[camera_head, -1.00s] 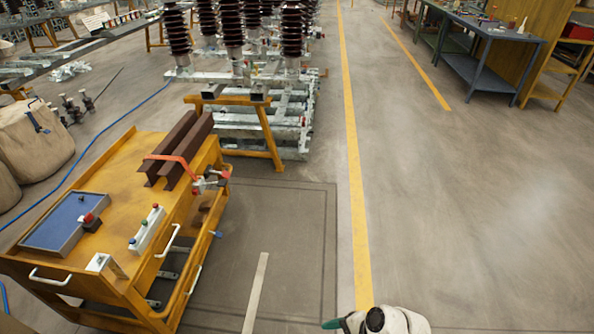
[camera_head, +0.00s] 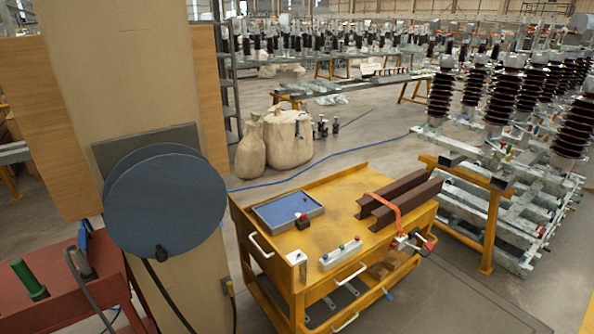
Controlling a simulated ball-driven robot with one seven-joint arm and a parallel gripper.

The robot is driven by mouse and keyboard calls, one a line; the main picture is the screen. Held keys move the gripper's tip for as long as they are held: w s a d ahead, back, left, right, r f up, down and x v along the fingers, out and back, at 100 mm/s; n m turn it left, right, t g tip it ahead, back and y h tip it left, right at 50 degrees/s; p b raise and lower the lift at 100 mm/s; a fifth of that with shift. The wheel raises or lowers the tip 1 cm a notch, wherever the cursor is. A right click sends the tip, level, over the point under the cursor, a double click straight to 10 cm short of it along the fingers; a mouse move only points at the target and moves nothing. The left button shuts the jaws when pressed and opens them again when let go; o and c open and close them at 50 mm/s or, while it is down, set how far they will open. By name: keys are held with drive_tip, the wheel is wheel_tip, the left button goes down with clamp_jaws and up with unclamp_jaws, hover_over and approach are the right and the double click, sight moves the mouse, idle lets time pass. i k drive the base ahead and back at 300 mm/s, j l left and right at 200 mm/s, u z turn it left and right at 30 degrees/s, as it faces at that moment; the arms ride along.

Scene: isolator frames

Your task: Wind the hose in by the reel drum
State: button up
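A blue-grey reel drum (camera_head: 170,200) is mounted on a dark plate on a wide wooden column at the left. A dark knob sits low on the drum's face. A black hose (camera_head: 168,298) hangs from below the drum and runs out of the bottom of the picture. A blue line (camera_head: 300,174) also runs across the floor behind the cart; I cannot tell whether it joins the drum. My gripper is not in view.
A yellow cart (camera_head: 335,220) with a blue tray, control boxes and brown beams stands right of the column. A red bench (camera_head: 75,285) is at the lower left. Sacks (camera_head: 290,138) stand behind the cart. Insulator frames (camera_head: 515,190) fill the right.

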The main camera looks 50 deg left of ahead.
sight(161, 202)
drive_tip(key=u, duration=1.3)
drive_tip(key=i+j, duration=0.1)
drive_tip(key=j, duration=0.4)
drive_tip(key=i+j, duration=0.15)
drive_tip(key=j, duration=0.35)
drive_tip(key=i+j+z, duration=0.1)
drive_tip(key=j, duration=0.35)
drive_tip(key=i+j, duration=0.15)
drive_tip(key=j, duration=0.35)
drive_tip(key=i, duration=0.65)
